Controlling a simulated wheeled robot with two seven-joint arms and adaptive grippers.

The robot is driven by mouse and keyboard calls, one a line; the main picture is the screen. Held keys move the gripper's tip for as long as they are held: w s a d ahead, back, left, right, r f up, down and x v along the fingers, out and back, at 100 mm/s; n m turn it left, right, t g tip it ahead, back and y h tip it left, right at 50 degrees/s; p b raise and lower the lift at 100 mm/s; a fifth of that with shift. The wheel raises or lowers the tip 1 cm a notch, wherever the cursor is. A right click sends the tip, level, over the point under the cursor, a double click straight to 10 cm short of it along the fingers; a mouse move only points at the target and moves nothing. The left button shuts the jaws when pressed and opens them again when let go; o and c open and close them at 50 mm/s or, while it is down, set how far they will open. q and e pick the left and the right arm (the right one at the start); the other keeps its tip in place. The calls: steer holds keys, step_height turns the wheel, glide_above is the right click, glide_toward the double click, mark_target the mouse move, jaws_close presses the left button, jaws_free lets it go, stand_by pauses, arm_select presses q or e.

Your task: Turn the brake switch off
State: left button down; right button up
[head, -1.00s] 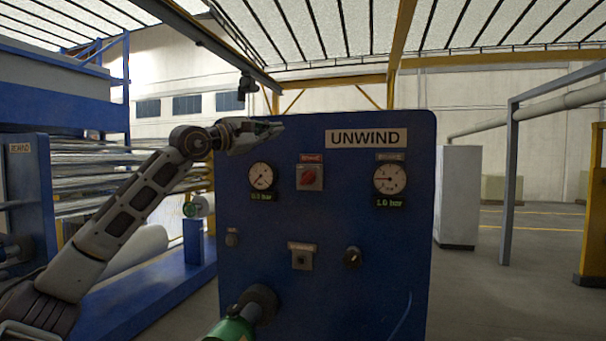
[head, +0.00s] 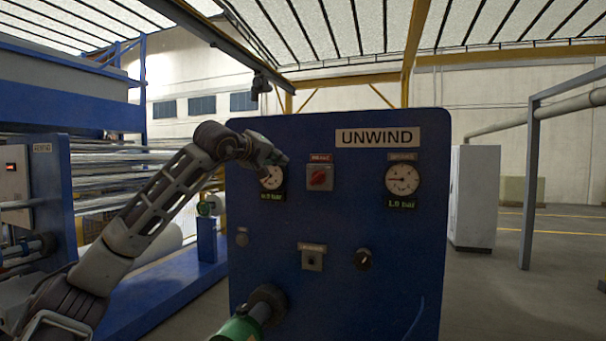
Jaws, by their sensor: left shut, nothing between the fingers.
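The brake switch (head: 320,178) is a red rotary knob on a grey square plate, under a small red label, on the blue UNWIND panel (head: 290,220). Its knob looks slanted; I cannot read its marked position. My left gripper (head: 279,158) is shut and empty. It is up and left of the switch in the picture, with a gap between them, and covers the upper part of the left gauge (head: 270,180). I cannot tell how far it is from the panel face. My right gripper is out of view.
A right gauge (head: 402,180) reads about 1.0 bar. A lower switch (head: 312,258), a black knob (head: 363,259) and a green-ended shaft (head: 245,322) are lower on the panel. A blue roller machine (head: 60,200) stands at left.

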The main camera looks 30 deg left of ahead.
mark_target(317, 178)
arm_select(q)
steer(key=shift+a+f+m, duration=0.1)
steer(key=shift+f+m, duration=0.1)
steer(key=shift+m, duration=0.8)
steer(key=shift+w, duration=0.1)
steer(key=shift+w+d+f+p, duration=0.45)
steer(key=shift+w+f, duration=0.3)
steer(key=shift+w, duration=0.95)
steer(key=shift+w+d+f+p, duration=0.3)
steer(key=shift+w+f+p, duration=0.4)
steer(key=shift+w, duration=1.05)
steer(key=shift+w+d+f+p, duration=0.4)
steer(key=shift+w+f, duration=0.45)
steer(key=shift+w, duration=0.85)
steer(key=shift+a+f, duration=0.1)
steer(key=shift+a, duration=0.15)
